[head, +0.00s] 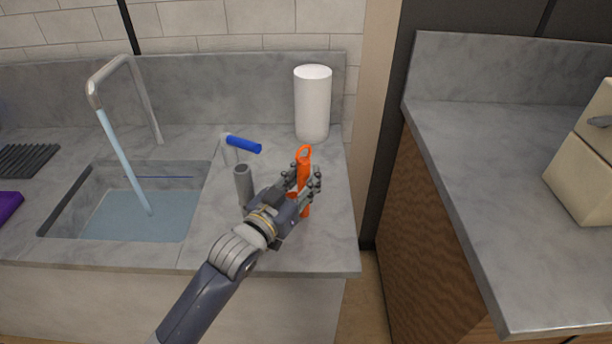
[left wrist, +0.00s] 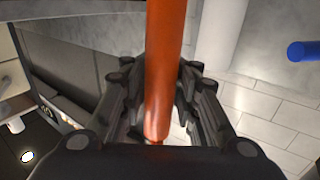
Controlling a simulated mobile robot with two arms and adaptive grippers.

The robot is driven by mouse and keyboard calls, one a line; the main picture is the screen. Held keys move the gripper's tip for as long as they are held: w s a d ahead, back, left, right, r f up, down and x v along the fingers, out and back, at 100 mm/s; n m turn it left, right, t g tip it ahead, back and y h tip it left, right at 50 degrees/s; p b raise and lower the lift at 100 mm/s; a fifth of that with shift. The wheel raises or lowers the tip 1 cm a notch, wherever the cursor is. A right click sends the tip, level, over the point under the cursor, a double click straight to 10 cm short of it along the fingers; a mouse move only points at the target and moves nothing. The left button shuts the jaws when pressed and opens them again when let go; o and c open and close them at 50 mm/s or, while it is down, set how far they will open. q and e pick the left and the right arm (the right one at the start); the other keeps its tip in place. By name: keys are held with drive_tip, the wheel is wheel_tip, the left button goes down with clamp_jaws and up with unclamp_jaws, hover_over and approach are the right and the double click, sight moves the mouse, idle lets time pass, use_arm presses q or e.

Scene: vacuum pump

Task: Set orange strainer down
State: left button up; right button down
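The orange strainer (head: 304,172) stands roughly upright in my left gripper (head: 304,187) in the head view, over the counter right of the sink. A loop shows at its top end, and its lower end shows below the fingers. In the left wrist view the orange shaft (left wrist: 165,70) runs between the two fingers of the left gripper (left wrist: 162,105), which are closed around it. I cannot tell whether its lower end touches the counter. My right gripper is in neither view.
A sink (head: 60,213) holds water, with the tap (head: 97,90) running. A grey cylinder (head: 243,187) and a blue-handled tap (head: 243,144) stand left of the gripper. A white cylinder (head: 312,105) stands behind. The counter's front right (head: 325,250) is clear. A gap separates another counter (head: 490,170).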

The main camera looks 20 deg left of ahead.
use_arm(q)
drive_tip(key=shift+o, duration=0.6)
drive_tip(key=shift+r, duration=0.2)
drive_tip(key=p+v, duration=0.3)
drive_tip(key=v, duration=0.9)
